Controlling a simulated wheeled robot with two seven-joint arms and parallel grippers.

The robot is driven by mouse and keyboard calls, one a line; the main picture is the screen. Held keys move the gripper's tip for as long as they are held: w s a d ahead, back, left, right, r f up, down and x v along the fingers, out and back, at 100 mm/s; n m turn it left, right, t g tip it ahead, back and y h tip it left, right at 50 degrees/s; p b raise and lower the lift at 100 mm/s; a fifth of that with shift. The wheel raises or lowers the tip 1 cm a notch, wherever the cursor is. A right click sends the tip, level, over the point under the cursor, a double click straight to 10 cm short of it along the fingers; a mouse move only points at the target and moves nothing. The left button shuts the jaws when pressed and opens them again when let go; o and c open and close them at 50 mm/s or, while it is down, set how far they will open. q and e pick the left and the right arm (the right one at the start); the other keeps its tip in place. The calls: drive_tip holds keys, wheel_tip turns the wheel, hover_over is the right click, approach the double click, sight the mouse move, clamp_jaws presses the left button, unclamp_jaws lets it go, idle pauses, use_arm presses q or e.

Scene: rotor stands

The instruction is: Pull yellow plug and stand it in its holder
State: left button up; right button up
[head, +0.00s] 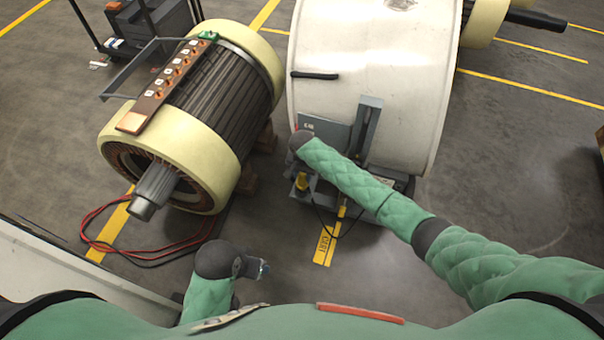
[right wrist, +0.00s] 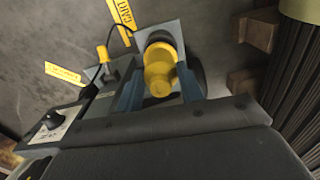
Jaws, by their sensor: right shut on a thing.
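The yellow plug (right wrist: 160,70) is a stepped yellow cylinder, seen nearly end-on in the right wrist view. My right gripper (right wrist: 160,84) has its two blue-grey fingers on either side of the plug and is shut on it. Behind the plug is a grey plate (right wrist: 173,30) with a dark round shape; I cannot tell whether the plug is seated or clear of it. In the head view the plug (head: 301,182) shows below my right wrist, at the front of the grey stand. My left gripper (head: 260,268) is low in the middle, away from the stand; its jaws are unclear. I cannot identify the holder.
A small yellow piece (right wrist: 103,54) on a black cord is beside the plug. A large white drum (head: 375,80) rises behind the stand. A cream-ended rotor (head: 190,145) lies left on wooden blocks, with red and black cables (head: 105,240) on the floor. Floor in front is open.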

drive_tip(key=shift+f+b, duration=0.45)
drive_tip(key=shift+f, duration=0.75)
idle(0.4)
drive_tip(key=o, duration=1)
drive_tip(key=shift+r, duration=3.9)
